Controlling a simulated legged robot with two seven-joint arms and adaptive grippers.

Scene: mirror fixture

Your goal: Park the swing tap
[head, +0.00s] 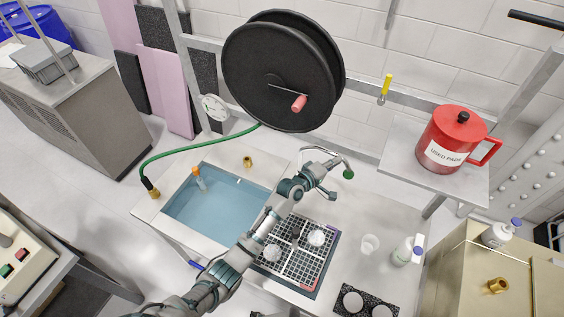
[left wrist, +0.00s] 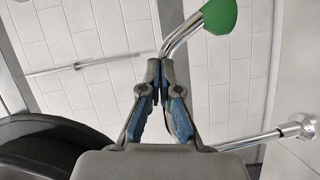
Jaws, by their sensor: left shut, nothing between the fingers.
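The swing tap (head: 322,150) is a silver pipe with a green tip (head: 348,174), behind the blue basin and the grid rack. In the left wrist view its bent spout (left wrist: 184,34) and green tip (left wrist: 220,15) show just past my fingertips. Another silver pipe length (left wrist: 255,141) with a round fitting lies at the right there. My left gripper (head: 332,190) is shut and empty, close beside the spout; its fingertips (left wrist: 163,64) are together. I cannot tell whether they touch the pipe. My arm hides part of the tap's lower end. My right gripper is not in view.
A water-filled basin (head: 220,212) is left of my arm. A grid rack (head: 318,262) with clear pieces lies below it. A black hose reel (head: 278,75) hangs behind. A red pot (head: 452,135) stands on the shelf at right. A white bottle (head: 405,252) stands at the counter's right.

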